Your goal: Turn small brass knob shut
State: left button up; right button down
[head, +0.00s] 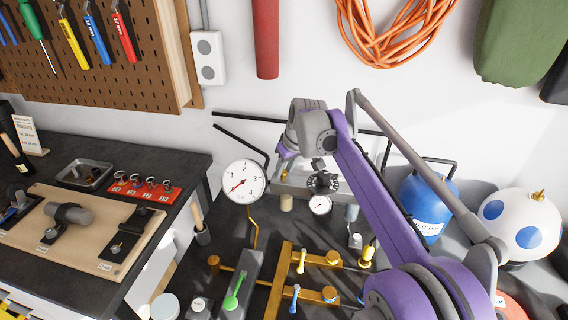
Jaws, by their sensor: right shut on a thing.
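My right arm comes in from the lower right, and its wrist bends down at the back of the bench. My right gripper (282,171) is at the left end of a grey regulator block (297,188). It is shut there, apparently on the small brass knob, but its fingertips are small and what lies between them is hidden from this side. The block carries a black ribbed dial (323,182) and a small white gauge (320,205), just right of the gripper. My left gripper is out of view.
A large gauge (244,181) stands left of the block. Brass pipes (280,279) with yellow, blue and green levers fill the front. A blue tank (424,205) and a white spotted tank (521,225) stand right. The left bench holds a wooden board (112,224).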

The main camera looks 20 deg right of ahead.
aim_at(286, 171)
jog(key=n+p, duration=0.1)
jog(key=n, duration=0.1)
jog(key=n+y+p, duration=0.1)
jog(key=n+g+y+p, duration=0.1)
jog(key=n, duration=0.1)
jog(key=shift+w+d+r+n, duration=0.15)
jog(key=shift+d+r+n, duration=0.05)
jog(key=shift+d+n, duration=0.1)
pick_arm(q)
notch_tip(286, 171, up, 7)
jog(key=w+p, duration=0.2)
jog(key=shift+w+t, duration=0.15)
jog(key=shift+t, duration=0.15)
pick_arm(e)
jog(key=shift+w+f+n+g+y, duration=0.1)
jog(key=shift+n+g+y, duration=0.2)
jog(key=shift+n, duration=0.8)
jog(key=shift+n+g+y, duration=0.3)
jog(key=shift+n, duration=0.8)
jog(key=c, duration=0.6)
grip_release()
jog(key=shift+f, duration=0.1)
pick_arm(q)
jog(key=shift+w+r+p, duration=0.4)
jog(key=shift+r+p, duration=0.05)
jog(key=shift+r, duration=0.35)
pick_arm(e)
notch_tip(286, 171, up, 10)
